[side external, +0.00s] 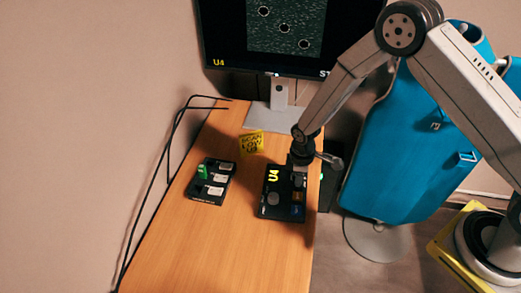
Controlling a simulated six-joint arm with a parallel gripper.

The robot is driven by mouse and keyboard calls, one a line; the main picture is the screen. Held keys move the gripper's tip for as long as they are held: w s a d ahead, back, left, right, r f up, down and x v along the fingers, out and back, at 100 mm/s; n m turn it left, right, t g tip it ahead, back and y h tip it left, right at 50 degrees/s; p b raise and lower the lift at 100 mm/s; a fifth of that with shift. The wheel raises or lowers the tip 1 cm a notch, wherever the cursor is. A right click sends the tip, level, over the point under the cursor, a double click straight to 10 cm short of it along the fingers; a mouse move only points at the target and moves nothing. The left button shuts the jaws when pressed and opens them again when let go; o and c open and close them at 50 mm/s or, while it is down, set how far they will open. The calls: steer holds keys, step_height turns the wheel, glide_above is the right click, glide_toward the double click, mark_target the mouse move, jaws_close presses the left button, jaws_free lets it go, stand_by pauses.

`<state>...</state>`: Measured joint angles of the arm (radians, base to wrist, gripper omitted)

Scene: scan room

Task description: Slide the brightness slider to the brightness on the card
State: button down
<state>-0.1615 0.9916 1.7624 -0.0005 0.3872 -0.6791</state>
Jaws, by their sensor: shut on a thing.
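The yellow card (252,143) stands on the desk in front of the monitor; its small writing seems to read "SCAN LOW" with a third line I cannot read surely. The black control panel (268,197) lies at the desk's right edge, with a yellow "U4" and several knobs or buttons on it. My gripper (299,164) points down at the panel's upper right corner. It is shut on what appears to be the brightness slider, whose knob and track are mostly hidden by the jaws. The slider's setting cannot be read.
A black tray (207,197) with a green piece and several pale labels sits left of the panel. The monitor (220,45) stands behind, showing "U4". The front of the desk (220,250) is clear.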

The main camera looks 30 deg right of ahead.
steer(key=shift+s+a, duration=0.3)
